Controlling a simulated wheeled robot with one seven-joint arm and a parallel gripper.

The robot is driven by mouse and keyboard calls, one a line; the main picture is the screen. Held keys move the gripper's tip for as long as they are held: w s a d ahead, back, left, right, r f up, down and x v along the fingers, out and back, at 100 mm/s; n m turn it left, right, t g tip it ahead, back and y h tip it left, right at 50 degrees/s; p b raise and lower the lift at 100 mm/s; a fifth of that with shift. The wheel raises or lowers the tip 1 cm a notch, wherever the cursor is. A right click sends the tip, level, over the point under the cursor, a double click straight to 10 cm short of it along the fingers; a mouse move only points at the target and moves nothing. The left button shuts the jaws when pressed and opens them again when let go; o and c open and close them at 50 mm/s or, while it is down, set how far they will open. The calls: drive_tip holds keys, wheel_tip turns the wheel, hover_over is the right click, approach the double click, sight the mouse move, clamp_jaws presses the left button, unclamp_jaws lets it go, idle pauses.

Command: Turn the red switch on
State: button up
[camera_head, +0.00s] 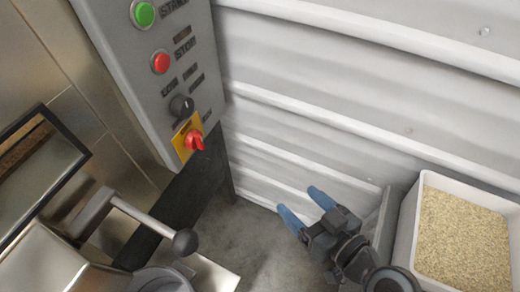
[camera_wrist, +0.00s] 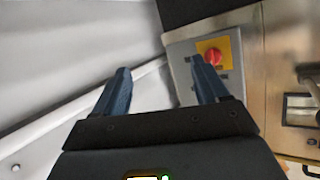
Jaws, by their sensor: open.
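The red switch (camera_head: 195,140) is a rotary knob on a yellow plate (camera_head: 181,146) at the lower end of a grey control panel (camera_head: 150,75). In the wrist view the red switch (camera_wrist: 213,57) shows just beyond the right finger, on its yellow plate (camera_wrist: 222,44). My gripper (camera_head: 305,208) has two blue fingers, open and empty, below and to the right of the panel in the head view. In the wrist view my gripper (camera_wrist: 160,85) has its fingers spread, apart from the switch. I cannot read the switch's position.
The panel also carries a green button (camera_head: 143,14), a red button (camera_head: 161,62) and a black knob (camera_head: 181,107). A lever with a dark ball (camera_head: 185,242) stands at the lower left. A white bin (camera_head: 424,205) of grainy substrate stands at right. A ribbed white wall (camera_head: 300,125) lies behind.

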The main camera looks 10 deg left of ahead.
drive_tip(key=w+a+n+g+y+b, duration=0.25)
drive_tip(key=w+a+y, duration=0.2)
drive_tip(key=a, duration=0.25)
drive_tip(key=n+g+y+b, duration=0.3)
drive_tip(key=n+b, duration=0.1)
drive_tip(key=n, duration=0.1)
approach(202, 143)
drive_tip(key=a, duration=0.2)
drive_tip(key=shift+t, duration=0.25)
drive_tip(key=x, duration=0.7)
drive_tip(key=shift+w+a+f+p, duration=0.15)
drive_tip(key=shift+w+a+p, duration=0.05)
drive_tip(key=shift+w+p, duration=0.15)
drive_tip(key=c, duration=1)
